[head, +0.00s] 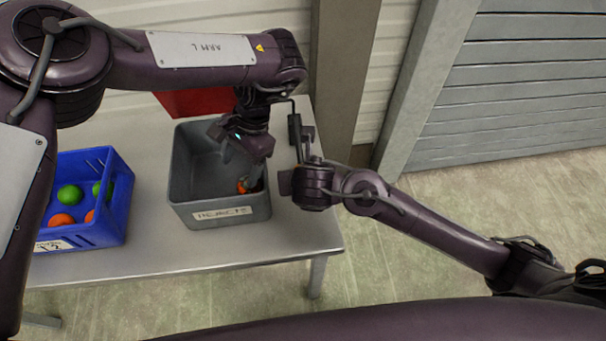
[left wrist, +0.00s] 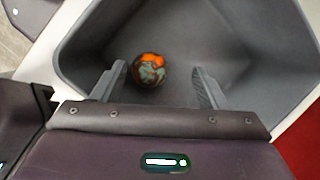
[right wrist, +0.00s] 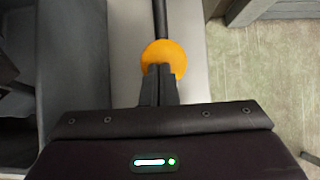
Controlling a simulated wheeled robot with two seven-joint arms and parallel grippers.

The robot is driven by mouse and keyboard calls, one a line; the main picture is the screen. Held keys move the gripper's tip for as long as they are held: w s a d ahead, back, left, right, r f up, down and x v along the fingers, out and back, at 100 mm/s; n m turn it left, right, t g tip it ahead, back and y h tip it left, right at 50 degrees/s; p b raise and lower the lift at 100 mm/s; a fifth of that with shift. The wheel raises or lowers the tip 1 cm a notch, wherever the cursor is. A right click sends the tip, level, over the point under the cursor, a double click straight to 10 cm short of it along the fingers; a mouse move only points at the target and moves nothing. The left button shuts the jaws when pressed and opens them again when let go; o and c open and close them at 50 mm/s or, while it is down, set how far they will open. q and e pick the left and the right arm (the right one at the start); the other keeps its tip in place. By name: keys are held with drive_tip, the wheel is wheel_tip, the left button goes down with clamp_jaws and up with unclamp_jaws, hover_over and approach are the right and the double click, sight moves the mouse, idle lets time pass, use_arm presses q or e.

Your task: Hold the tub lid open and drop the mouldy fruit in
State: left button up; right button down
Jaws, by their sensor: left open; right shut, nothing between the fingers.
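The grey tub (head: 220,216), with a white label on its front, stands at the right of the table. The mouldy fruit (left wrist: 148,70), orange with grey-green patches, is inside the tub; it also shows in the head view (head: 242,187). My left gripper (head: 241,168) reaches down into the tub, open, its fingers apart from the fruit on either side in the left wrist view. My right gripper (right wrist: 158,85) is shut and empty at the tub's right side. Its closed fingertips overlap a yellow-orange disc (right wrist: 166,52) on a dark rod; contact is unclear. I cannot make out the lid.
A blue crate (head: 112,228) with several green and orange fruits stands at the left of the table. A red container (head: 195,103) is behind the tub. A grey post (head: 342,80) rises behind the table's right end. Bare tabletop (head: 150,245) shows between crate and tub.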

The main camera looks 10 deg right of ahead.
use_arm(q)
drive_tip(key=shift+s+d+f, duration=0.2)
drive_tip(key=shift+s+d, duration=0.15)
drive_tip(key=shift+d, duration=0.1)
drive_tip(key=shift+c, duration=0.4)
drive_tip(key=shift+o, duration=1.5)
wheel_tip(320, 180, up, 13)
drive_tip(key=shift+w, duration=0.25)
use_arm(e)
drive_tip(key=shift+d, duration=0.25)
drive_tip(key=shift+s, duration=0.1)
use_arm(q)
drive_tip(key=s+r, duration=0.2)
drive_tip(key=s, duration=1.5)
drive_tip(key=shift+a, duration=0.15)
drive_tip(key=shift+r, duration=0.1)
